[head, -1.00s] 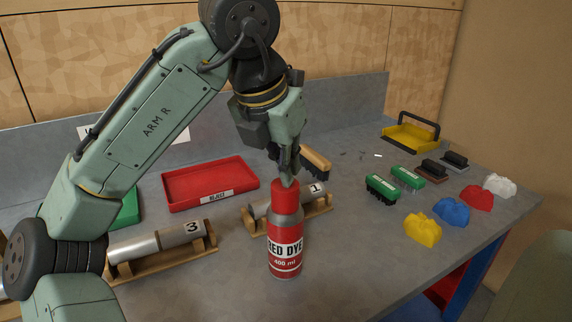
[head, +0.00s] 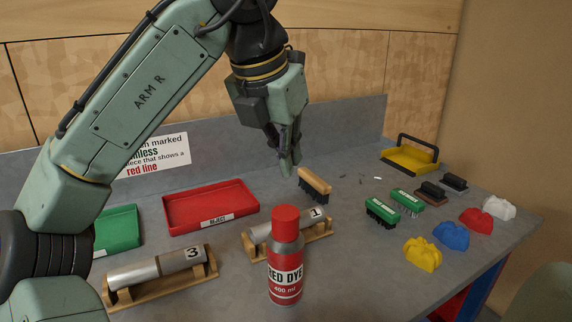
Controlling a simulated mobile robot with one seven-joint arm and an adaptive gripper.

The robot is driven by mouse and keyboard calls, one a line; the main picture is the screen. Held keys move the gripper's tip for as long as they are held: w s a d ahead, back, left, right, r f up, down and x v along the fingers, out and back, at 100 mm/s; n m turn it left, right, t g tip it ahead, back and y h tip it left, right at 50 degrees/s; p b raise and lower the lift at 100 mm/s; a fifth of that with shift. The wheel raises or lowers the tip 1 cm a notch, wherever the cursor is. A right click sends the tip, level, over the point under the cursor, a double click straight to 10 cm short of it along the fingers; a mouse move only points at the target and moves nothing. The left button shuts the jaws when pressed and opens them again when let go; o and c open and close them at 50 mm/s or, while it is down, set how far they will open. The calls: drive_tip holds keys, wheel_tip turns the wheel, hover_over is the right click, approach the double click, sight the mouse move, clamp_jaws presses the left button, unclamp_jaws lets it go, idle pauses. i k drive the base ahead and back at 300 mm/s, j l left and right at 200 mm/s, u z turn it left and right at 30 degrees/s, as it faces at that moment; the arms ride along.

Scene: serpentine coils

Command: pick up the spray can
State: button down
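The spray can (head: 286,258) is red and silver with a red cap and a "RED DYE 400 ml" label. It stands upright on the grey bench (head: 345,275) near the front middle of the head view. My gripper (head: 289,172) points down, above the cap in the picture, with a clear gap between its fingertips and the can. Nothing shows in its grasp. The fingers appear edge-on and close together, so their opening cannot be judged.
Metal cylinders on wooden cradles, marked 1 (head: 310,222) and 3 (head: 165,264), stand close behind and left of the can. A red reject tray (head: 180,222) and a wooden brush (head: 314,182) lie farther back. Green brushes and coloured lumps occupy the right; bench right of the can is clear.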

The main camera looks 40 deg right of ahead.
sight(285, 259)
drive_tip(key=k, duration=1)
